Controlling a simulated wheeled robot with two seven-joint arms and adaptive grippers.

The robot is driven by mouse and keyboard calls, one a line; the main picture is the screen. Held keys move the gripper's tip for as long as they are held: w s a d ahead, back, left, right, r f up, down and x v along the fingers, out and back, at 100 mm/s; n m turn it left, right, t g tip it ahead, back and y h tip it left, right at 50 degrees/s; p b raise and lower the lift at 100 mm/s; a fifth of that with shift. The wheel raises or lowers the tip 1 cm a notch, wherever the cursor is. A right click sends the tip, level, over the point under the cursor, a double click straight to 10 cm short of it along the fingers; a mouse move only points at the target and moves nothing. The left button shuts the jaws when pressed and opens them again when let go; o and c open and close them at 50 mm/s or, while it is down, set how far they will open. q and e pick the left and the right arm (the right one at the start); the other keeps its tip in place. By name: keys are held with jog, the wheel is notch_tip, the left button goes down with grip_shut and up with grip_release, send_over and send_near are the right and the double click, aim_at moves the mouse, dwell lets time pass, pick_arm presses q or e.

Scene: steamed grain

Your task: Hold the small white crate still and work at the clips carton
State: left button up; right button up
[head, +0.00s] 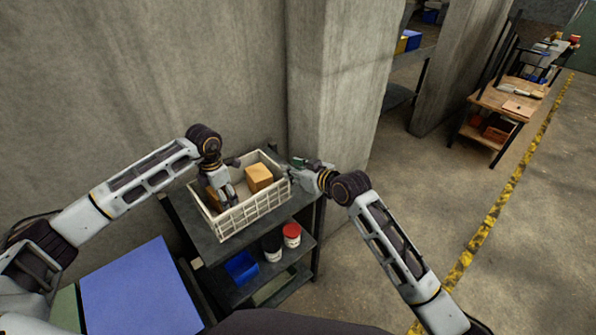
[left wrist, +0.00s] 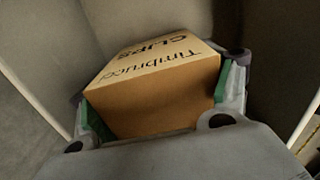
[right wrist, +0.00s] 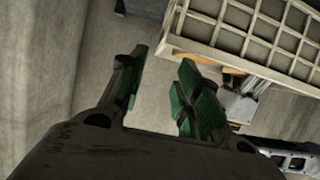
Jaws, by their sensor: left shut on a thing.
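The small white crate (head: 256,211) stands on the top shelf of a dark cart, in front of the concrete wall. My left gripper (head: 225,192) reaches down into its left part and is shut on the clips carton (left wrist: 150,105), a brown box lettered "CLIPS". In the head view the gripper partly hides this carton (head: 211,199). I cannot tell whether the carton touches the crate floor. My right gripper (head: 297,164) is at the crate's right end. In the right wrist view its fingers (right wrist: 162,95) are apart and empty, beside the crate's slatted wall (right wrist: 250,28).
A second brown carton (head: 259,177) sits in the crate's right part. The cart's lower shelf holds a blue bin (head: 241,268), a red-lidded tub (head: 291,235) and a dark-lidded tub (head: 272,247). A concrete pillar (head: 335,90) rises close behind my right gripper.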

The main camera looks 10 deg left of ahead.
aim_at(276, 164)
pick_arm(q)
jog(key=shift+s+f, duration=0.15)
jog(key=shift+f, duration=0.05)
pick_arm(e)
jog(key=shift+v, duration=0.9)
jog(key=shift+a, duration=0.1)
jog(key=c, duration=0.3)
jog(key=shift+w+a+f, duration=0.2)
jog(key=shift+w+a, duration=0.05)
jog(key=shift+w, duration=0.05)
jog(key=shift+a, duration=0.1)
jog(key=shift+x, duration=5.85)
jog(key=shift+f, duration=0.1)
